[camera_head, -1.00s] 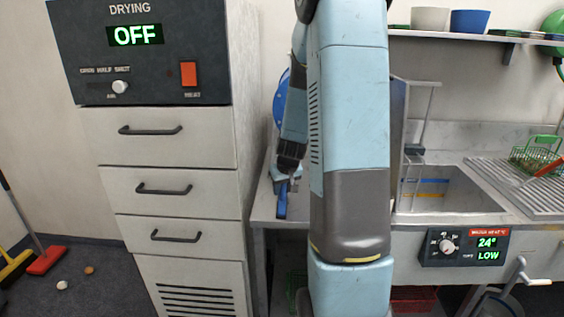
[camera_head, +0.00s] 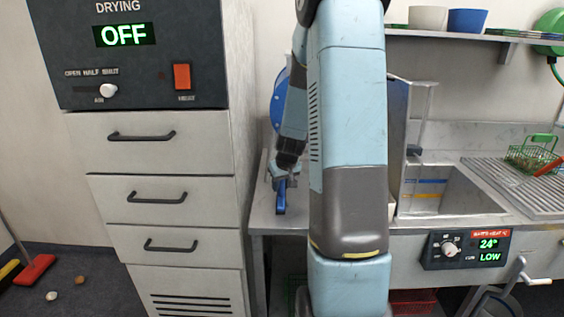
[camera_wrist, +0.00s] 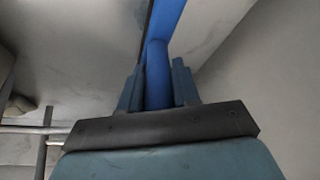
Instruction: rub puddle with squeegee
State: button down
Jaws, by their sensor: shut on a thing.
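My gripper (camera_head: 283,178) is beside the drying cabinet, over the left end of the metal counter (camera_head: 264,216). It is shut on the blue squeegee (camera_head: 281,199), whose blue part hangs below the fingers in the head view. In the wrist view the squeegee's round blue handle (camera_wrist: 158,75) sits between the two fingers (camera_wrist: 158,88), and a blue strip runs on past it to the top edge. My arm hides part of the counter. No puddle can be made out in either view.
The drying cabinet (camera_head: 165,215) with drawers stands close on the left. A sink (camera_head: 440,190) and a green wire basket (camera_head: 532,155) are at right. A shelf (camera_head: 480,38) with cups runs above. A red broom (camera_head: 34,269) and two small round things lie on the floor at left.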

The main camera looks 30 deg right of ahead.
jog(key=shift+w+d, duration=0.25)
jog(key=shift+w, duration=0.3)
jog(key=shift+v, duration=0.85)
jog(key=shift+w+d+r, duration=0.1)
jog(key=shift+r, duration=2.8)
